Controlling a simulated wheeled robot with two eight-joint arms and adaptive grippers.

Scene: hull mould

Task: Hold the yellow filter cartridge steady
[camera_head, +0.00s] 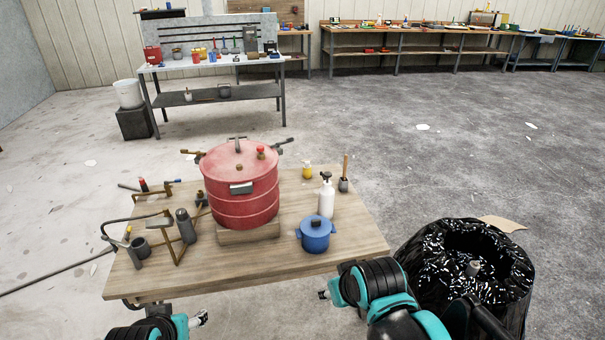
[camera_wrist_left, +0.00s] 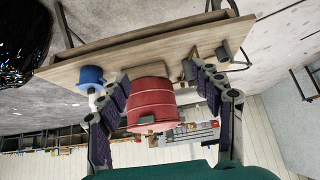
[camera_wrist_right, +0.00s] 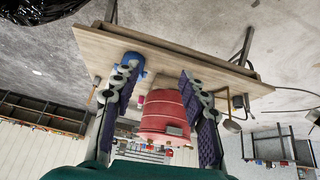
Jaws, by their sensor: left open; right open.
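A small yellow item (camera_head: 307,170) stands upright on the far side of the wooden table, right of the red pot. It may be the yellow filter cartridge, but it is too small to tell. I cannot make it out in either wrist view. My left gripper (camera_head: 201,318) is open and empty below the table's front edge. Its spread fingers (camera_wrist_left: 158,75) frame the distant pot. My right gripper (camera_head: 324,294) is open and empty just off the front right of the table. Its fingers (camera_wrist_right: 158,70) also frame the pot with a gap.
The large red lidded pot (camera_head: 240,190) stands mid-table on a wooden block. A blue pot (camera_head: 315,235) and a white bottle (camera_head: 326,197) stand right of it. Metal tools and cylinders (camera_head: 186,226) crowd the left. A black bag-lined bin (camera_head: 408,256) stands at right.

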